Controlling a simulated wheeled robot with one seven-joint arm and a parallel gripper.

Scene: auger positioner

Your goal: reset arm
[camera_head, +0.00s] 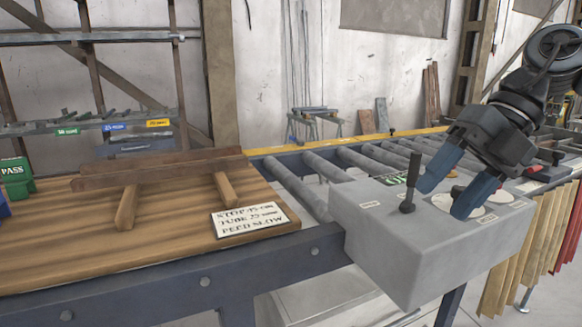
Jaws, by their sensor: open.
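My gripper (457,192) reaches in from the upper right, with its blue fingers open and pointing down over the grey control box (395,238). A black upright lever (411,180) stands on the box just left of the fingers. It appears apart from the left finger. White round dials (470,210) lie on the box top under the fingers, and are partly hidden by them. Nothing shows between the fingers.
A wooden table (70,240) with a sign card (249,219) and a raised plank is at left. The roller conveyor (330,170) runs behind the box. Wood strips (525,250) hang at right. A green PASS box (16,176) stands at far left.

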